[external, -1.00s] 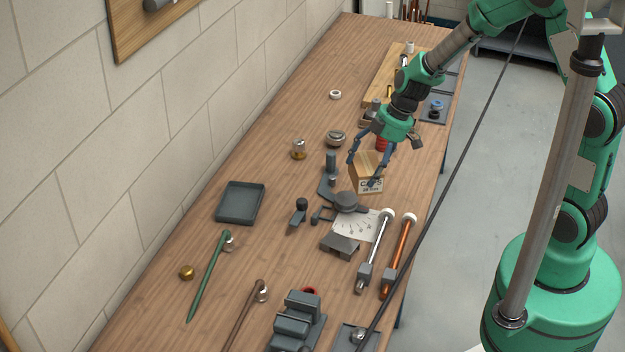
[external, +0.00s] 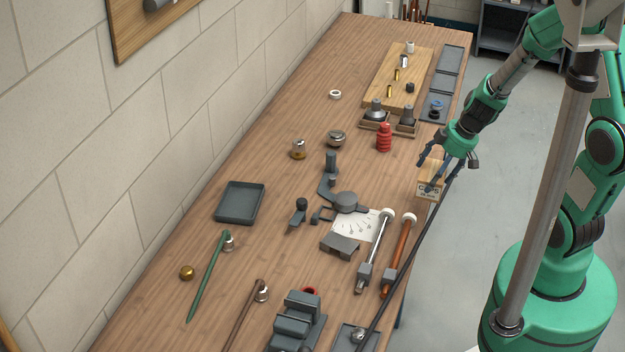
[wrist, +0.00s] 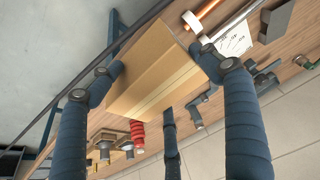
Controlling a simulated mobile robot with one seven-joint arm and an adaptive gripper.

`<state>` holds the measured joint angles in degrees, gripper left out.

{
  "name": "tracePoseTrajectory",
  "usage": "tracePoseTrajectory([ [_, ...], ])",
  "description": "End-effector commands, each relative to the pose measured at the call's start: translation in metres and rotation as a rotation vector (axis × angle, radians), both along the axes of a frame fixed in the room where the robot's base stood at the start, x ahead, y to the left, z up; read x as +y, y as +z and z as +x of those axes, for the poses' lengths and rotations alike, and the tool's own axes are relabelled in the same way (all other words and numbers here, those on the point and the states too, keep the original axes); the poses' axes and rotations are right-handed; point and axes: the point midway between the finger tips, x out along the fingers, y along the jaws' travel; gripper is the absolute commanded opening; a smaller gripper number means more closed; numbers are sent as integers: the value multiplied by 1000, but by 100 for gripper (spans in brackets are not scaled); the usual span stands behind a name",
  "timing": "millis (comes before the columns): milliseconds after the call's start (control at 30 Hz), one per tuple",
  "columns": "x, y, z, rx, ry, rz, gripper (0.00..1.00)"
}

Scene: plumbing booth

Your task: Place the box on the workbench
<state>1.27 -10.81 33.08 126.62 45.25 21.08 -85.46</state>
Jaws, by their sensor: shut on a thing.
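The box (external: 430,181) is a small tan cardboard box with a printed label. My gripper (external: 440,172) is shut on it, with the fingers around its sides. In the external view the box shows at the right long edge of the workbench (external: 290,115); I cannot tell how much of it is over the top or over the floor. In the wrist view the box (wrist: 155,75) sits between the blue-grey fingers, with grey floor on one side and the wooden bench top on the other.
A red ribbed part (external: 384,138) stands left of the box. A bending tool (external: 345,202), a chrome tube (external: 375,250) and a copper tube (external: 399,255) lie nearer the camera. A dark cable crosses near the box. The bench's left middle is fairly clear.

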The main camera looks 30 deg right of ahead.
Motion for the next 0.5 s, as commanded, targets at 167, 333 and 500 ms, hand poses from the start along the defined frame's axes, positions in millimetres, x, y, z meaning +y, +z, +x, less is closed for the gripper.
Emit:
tracePoseTrajectory([
  [167,0,-20,0,0,-1,1,42],
  [333,0,-26,1,-2,0,1,42],
  [500,0,-27,1,-2,1,0,42],
])
